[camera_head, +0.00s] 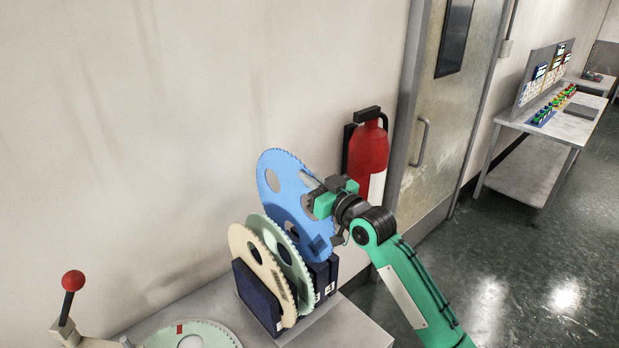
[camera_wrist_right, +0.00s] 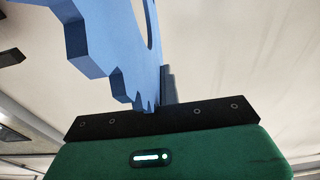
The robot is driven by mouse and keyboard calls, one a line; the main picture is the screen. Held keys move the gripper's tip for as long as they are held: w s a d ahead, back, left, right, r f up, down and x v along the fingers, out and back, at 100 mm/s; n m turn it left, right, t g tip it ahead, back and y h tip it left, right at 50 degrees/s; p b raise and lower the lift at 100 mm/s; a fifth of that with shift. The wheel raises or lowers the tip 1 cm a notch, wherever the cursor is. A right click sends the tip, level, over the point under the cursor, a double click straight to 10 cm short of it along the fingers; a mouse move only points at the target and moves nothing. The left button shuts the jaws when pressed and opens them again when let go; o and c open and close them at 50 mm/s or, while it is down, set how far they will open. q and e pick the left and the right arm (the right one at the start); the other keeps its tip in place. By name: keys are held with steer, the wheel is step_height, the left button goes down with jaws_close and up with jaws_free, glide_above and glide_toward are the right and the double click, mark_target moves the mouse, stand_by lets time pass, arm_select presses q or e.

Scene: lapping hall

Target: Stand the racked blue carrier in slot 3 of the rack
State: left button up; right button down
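The blue carrier (camera_head: 278,180) is a large toothed disc with round holes, upright at the far end of the rack (camera_head: 256,297). My right gripper (camera_head: 318,208) is shut on its right-hand edge; in the right wrist view the blue teeth (camera_wrist_right: 92,45) run down to the gripper's black jaw (camera_wrist_right: 165,118). The carrier reaches higher than the cream carrier (camera_head: 248,250) and the pale green carrier (camera_head: 274,234), which stand in the rack in front of it. Its lower edge is partly hidden, so I cannot tell whether it touches the slot. My left gripper is not in view.
The rack stands on a light table (camera_head: 345,328) close to the wall. Another pale green disc (camera_head: 215,335) lies front left beside a red-knobbed lever (camera_head: 73,281). A fire extinguisher (camera_head: 368,150) hangs behind my right gripper. A bench (camera_head: 560,122) stands far right.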

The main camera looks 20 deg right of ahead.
mark_target(308, 233)
steer(key=shift+f+b, duration=5.6)
steer(key=shift+f, duration=3.15)
steer(key=c, duration=1.6)
jaws_free()
